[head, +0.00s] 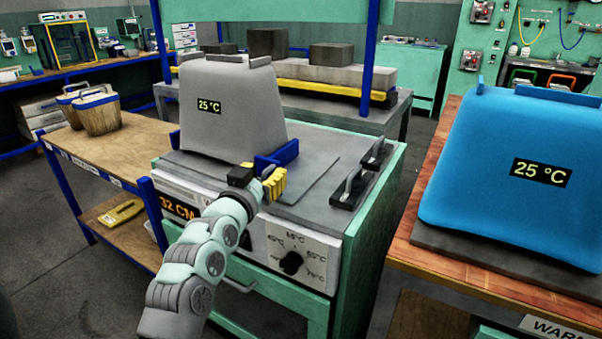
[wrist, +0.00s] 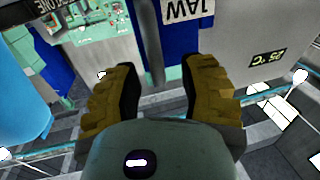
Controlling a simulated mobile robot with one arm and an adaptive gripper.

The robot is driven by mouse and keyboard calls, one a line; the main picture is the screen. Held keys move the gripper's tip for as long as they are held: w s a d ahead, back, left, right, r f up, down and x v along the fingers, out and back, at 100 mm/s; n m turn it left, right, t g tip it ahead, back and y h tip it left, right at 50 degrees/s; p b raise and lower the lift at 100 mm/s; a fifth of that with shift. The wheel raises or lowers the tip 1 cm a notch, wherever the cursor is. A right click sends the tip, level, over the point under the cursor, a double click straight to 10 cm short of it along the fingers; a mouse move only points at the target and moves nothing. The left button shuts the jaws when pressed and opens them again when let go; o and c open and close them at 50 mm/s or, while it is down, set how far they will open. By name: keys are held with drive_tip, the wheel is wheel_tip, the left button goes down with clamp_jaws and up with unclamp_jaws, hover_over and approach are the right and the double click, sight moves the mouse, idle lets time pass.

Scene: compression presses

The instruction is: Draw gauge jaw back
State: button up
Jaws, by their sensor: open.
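The gauge jaw is a blue bracket (head: 278,157) on the grey press top, at the lower right side of a grey block (head: 232,110) marked 25 °C. In the wrist view a blue part (wrist: 182,38) with an upside-down JAW label (wrist: 182,9) shows just beyond the fingertips, right of the middle. My gripper (head: 262,177) is at the front of the jaw, above the press's front edge. In the wrist view my gripper (wrist: 160,75) has its two yellow-brown fingers spread with nothing held between them. Whether a finger touches the jaw I cannot tell.
A blue block (head: 510,175) marked 25 °C stands on a brick-topped bench at right. Black handles (head: 362,178) lie on the press's right side. A dial (head: 291,262) is on its front. A wooden bench with baskets (head: 98,112) stands at left.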

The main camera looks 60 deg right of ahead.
drive_tip(key=shift+s, duration=0.1)
clamp_jaws()
idle(0.5)
